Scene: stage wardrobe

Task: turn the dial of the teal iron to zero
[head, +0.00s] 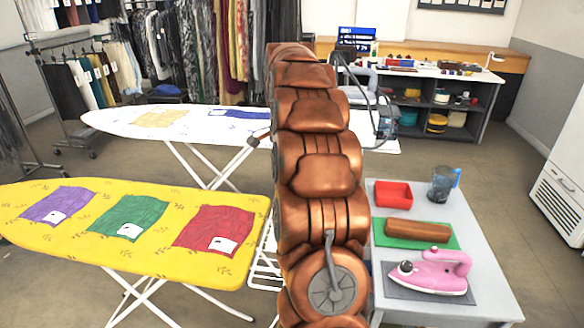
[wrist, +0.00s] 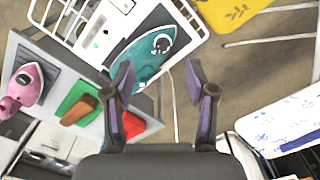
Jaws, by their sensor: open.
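The teal iron (wrist: 136,58) shows in the wrist view, lying on a dark pad with a white border. Its round dark dial (wrist: 162,43) has a white mark around it; the setting is too small to read. My gripper (wrist: 160,80) is open and empty in the wrist view. Its left finger overlaps the iron's lower edge in the picture, and the dial shows beyond the fingertips. I cannot tell whether they touch. In the head view my copper arm fills the middle, and the teal iron is hidden.
A white wire rack (wrist: 68,22) surrounds the teal iron's pad. A yellow ironing board (head: 160,256) stands left.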

